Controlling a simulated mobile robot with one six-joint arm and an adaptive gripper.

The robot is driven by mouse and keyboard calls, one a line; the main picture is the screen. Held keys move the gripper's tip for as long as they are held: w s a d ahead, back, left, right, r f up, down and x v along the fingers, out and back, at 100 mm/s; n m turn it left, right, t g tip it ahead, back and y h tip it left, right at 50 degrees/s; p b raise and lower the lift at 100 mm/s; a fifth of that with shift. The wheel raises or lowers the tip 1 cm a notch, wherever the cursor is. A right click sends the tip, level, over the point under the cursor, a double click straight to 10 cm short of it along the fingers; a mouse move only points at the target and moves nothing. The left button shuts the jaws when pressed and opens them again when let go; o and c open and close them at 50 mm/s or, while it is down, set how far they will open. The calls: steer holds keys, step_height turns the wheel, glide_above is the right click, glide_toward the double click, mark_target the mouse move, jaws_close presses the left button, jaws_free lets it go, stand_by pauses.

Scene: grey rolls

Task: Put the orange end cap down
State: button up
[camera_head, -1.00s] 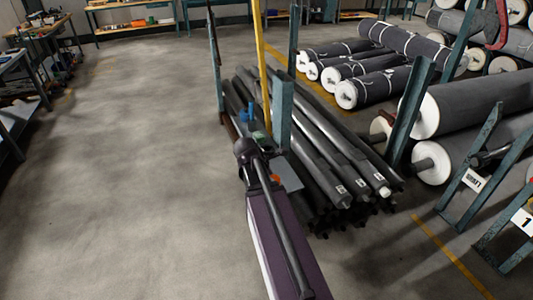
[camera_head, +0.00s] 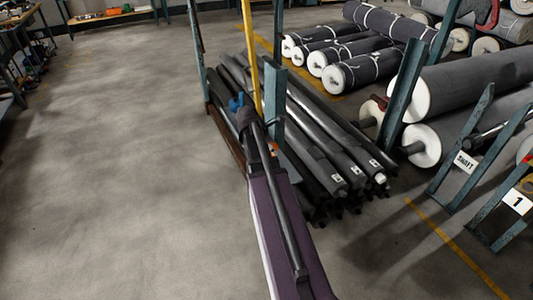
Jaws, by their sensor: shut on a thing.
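A small orange piece, which looks like the orange end cap (camera_head: 273,147), shows beside the far end of my dark arm, in front of the rack of dark rolls. My gripper (camera_head: 269,154) is small and dark here, mostly hidden by my arm, and shut on the orange end cap. The fingertips are too small to make out. The cap appears raised in front of the rolls; I cannot tell whether it touches anything below.
A stack of long dark rolls (camera_head: 330,150) lies in a rack with teal posts (camera_head: 273,105) and a yellow pole (camera_head: 251,60). Large grey rolls (camera_head: 470,85) with white ends lie at the right, by a teal stand (camera_head: 465,150). The floor (camera_head: 120,180) at the left is clear.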

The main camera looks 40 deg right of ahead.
steer(key=shift+w+d, duration=0.1)
stand_by(0.3)
steer(key=shift+f+b, duration=1.75)
steer(key=shift+f, duration=0.05)
steer(key=o, duration=0.9)
steer(key=p+v, duration=0.4)
steer(key=v, duration=0.1)
steer(key=shift+r+p, duration=0.2)
steer(key=shift+p, duration=0.15)
steer(key=p+v, duration=0.6)
steer(key=shift+a+r, duration=0.25)
steer(key=shift+r, duration=0.1)
